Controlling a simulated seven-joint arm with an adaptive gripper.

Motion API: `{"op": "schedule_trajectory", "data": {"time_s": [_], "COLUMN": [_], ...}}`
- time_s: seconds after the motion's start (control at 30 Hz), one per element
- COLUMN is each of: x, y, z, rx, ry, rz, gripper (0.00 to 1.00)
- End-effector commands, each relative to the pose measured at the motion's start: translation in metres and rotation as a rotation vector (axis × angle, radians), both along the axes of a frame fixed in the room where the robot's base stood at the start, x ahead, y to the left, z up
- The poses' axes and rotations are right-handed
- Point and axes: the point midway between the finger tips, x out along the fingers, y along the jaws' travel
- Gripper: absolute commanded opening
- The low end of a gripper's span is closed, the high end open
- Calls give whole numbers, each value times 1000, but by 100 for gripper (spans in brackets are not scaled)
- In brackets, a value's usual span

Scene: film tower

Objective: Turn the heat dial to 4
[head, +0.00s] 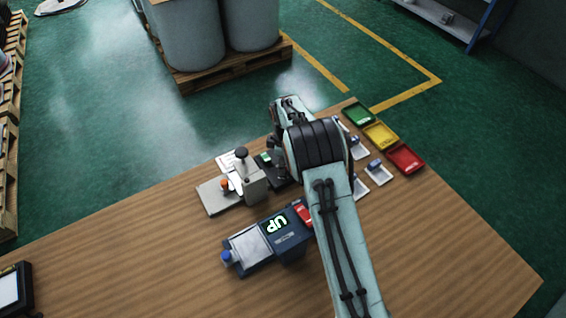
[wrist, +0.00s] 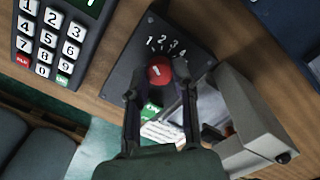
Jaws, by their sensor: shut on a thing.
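The red heat dial (wrist: 156,73) sits on a dark panel (wrist: 128,68) in the wrist view, with the numbers 1, 2, 3 and 4 in an arc above it. A small white mark shows on the dial; which number it points to is too small to tell surely. My gripper (wrist: 159,84) is shut on the dial, one dark finger on each side. A green label shows between the fingers, below the dial. In the head view my arm hides the dial, and the dark panel (head: 284,172) shows only in part.
A keypad (wrist: 48,38) lies left of the panel and a grey block (wrist: 252,120) right of it. In the head view stand a grey press (head: 250,183), a dark device reading "UP" (head: 262,238), and green (head: 360,114), yellow (head: 380,136) and red (head: 405,159) trays.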

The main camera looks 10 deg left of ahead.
Motion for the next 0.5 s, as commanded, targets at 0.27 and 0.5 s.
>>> {"op": "schedule_trajectory", "data": {"time_s": [0.27, 0.5], "x": [0, 0], "y": [0, 1], "z": [-1, -2], "rx": [1, 2], "ry": [0, 1], "rz": [-133, -343], "gripper": [0, 0]}}
